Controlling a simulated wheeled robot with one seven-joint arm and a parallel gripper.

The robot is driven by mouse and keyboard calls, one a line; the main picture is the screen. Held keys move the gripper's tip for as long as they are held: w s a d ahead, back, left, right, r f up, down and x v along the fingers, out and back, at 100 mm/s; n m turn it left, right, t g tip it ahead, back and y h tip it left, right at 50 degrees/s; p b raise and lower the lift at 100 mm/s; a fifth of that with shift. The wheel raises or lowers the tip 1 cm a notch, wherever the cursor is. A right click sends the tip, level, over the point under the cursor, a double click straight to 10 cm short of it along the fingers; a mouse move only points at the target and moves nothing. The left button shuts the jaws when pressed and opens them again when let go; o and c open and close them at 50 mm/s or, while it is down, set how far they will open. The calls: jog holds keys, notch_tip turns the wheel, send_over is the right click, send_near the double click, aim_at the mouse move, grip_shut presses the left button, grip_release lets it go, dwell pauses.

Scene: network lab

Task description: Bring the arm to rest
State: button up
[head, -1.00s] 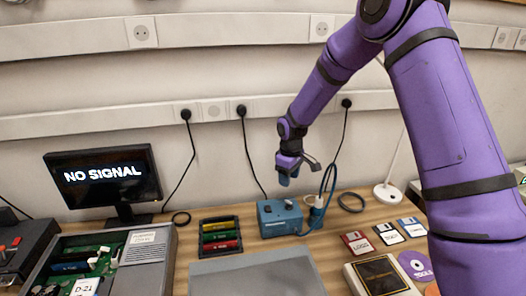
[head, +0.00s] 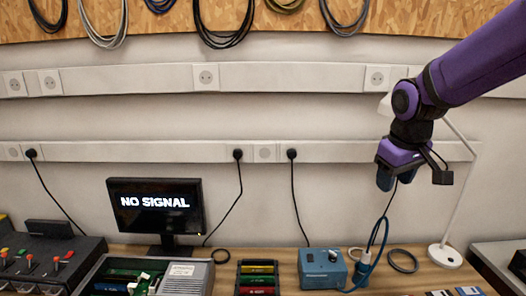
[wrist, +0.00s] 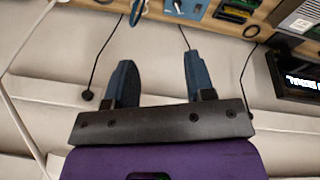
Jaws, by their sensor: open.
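My purple arm reaches in from the upper right in the head view. My gripper (head: 386,180) hangs in front of the wall, above the right part of the bench and apart from everything on it. In the wrist view its two blue fingers (wrist: 155,75) stand wide apart with nothing between them. The blue box (head: 322,268) with a knob stands on the bench below and left of the gripper. A blue cable (head: 378,240) rises beside the box, below the gripper.
A monitor (head: 156,212) reading "NO SIGNAL" stands at the left. A rack of coloured cartridges (head: 257,278) sits left of the box. A white lamp (head: 445,254) stands at the right. Cables (head: 222,22) hang on the board above. Wall in front is free.

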jog(key=s+d+r+m+t, duration=0.1)
jog(key=s+r+m, duration=0.1)
jog(key=s, duration=0.8)
jog(key=s+d+r+m+t, duration=0.1)
jog(key=s+r+m, duration=0.1)
jog(key=s, duration=0.9)
jog(key=shift+d+r+y, duration=0.15)
jog(key=shift+r+y, duration=0.15)
jog(key=shift+r, duration=0.35)
